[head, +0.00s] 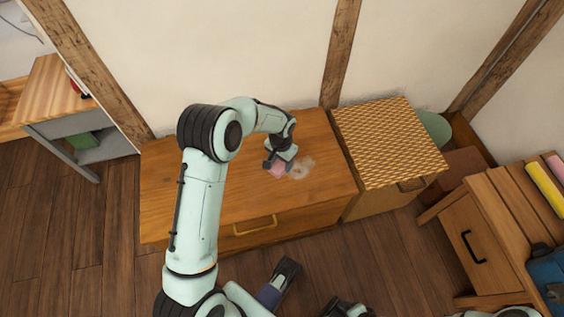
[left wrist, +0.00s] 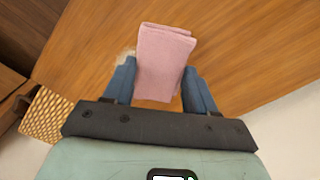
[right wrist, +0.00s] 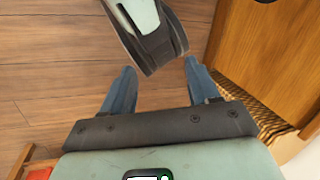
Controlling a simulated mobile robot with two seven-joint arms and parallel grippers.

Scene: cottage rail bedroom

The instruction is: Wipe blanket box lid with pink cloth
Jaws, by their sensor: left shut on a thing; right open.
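The blanket box lid (head: 240,190) is a brown wooden top against the wall, with a brass handle (head: 255,225) on the box front. A pale, dusty smudge (head: 301,167) lies on the lid, right of the pink cloth (head: 278,170). My left gripper (head: 280,160) is shut on the folded cloth, at the lid. In the left wrist view the cloth (left wrist: 163,62) sits between the fingers, and part of the smudge (left wrist: 125,56) shows beside it. My right gripper (right wrist: 158,90) is open and empty, over the floor in front of the box.
A woven-top basket (head: 390,135) stands close against the box's right end. A wooden desk (head: 490,230) with a drawer is at the right, holding a yellow roll (head: 545,189). A shelf unit (head: 75,115) stands at the left. Wooden floor (head: 100,260) is open in front.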

